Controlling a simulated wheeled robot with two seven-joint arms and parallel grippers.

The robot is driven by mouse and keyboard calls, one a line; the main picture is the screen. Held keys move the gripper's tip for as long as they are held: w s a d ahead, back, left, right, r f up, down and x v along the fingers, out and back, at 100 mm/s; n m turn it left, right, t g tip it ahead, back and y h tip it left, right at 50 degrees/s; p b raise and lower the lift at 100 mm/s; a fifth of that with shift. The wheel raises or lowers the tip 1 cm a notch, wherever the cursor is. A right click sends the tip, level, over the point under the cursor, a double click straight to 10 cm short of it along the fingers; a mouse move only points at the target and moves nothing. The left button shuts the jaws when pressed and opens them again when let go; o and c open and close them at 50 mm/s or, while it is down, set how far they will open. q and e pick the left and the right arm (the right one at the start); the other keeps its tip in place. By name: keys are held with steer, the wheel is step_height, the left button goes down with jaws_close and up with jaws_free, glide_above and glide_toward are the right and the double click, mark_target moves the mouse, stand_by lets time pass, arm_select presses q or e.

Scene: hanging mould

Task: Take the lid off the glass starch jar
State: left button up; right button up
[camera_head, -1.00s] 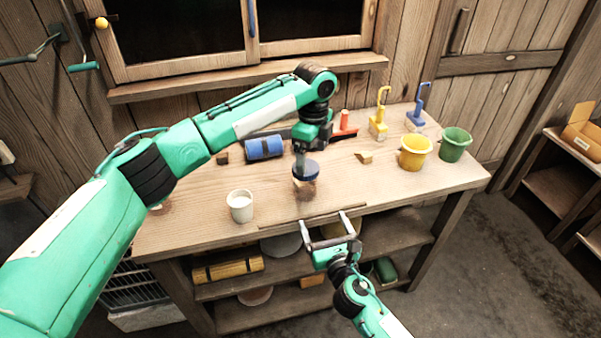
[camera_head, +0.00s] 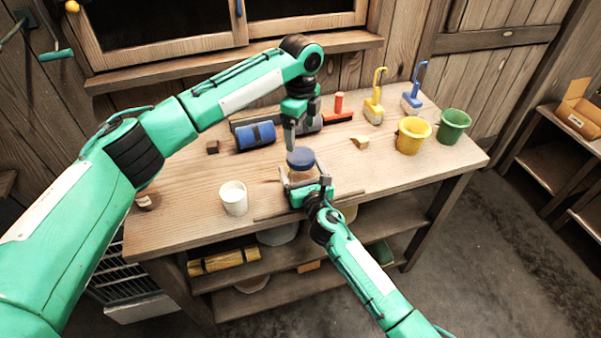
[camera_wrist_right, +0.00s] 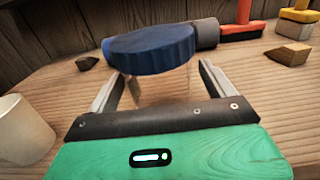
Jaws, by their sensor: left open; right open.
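The glass starch jar (camera_head: 302,175) stands near the front edge of the workbench with its round blue lid (camera_head: 300,158) on top. In the right wrist view the lid (camera_wrist_right: 152,48) sits over the clear jar body (camera_wrist_right: 160,88). My right gripper (camera_head: 300,178) is open, with one finger on each side of the jar's body; I cannot tell whether they touch it. My left gripper (camera_head: 290,148) is open and points down, its fingers just above or behind the lid in the head view. Its fingertips are partly hidden, and contact with the lid is unclear.
A white cup (camera_head: 233,198) stands left of the jar. A blue roll (camera_head: 255,136), a red-handled tool (camera_head: 338,110) and a wood block (camera_head: 360,142) lie behind. Yellow (camera_head: 412,136) and green (camera_head: 453,126) buckets stand at the right. The bench's front right is clear.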

mark_target(301, 155)
arm_select(q)
steer(key=shift+s+d+r, duration=0.1)
steer(key=shift+s, duration=0.1)
arm_select(e)
steer(key=shift+x, duration=0.9)
arm_select(q)
steer(key=shift+w, duration=0.15)
arm_select(e)
steer(key=shift+w+a, duration=0.15)
steer(key=shift+w, duration=0.35)
steer(key=shift+s, duration=0.1)
steer(key=shift+c, duration=1.4)
jaws_close()
arm_select(q)
steer(key=m, duration=0.8)
steer(key=shift+m, duration=0.4)
steer(key=shift+f, duration=4.05)
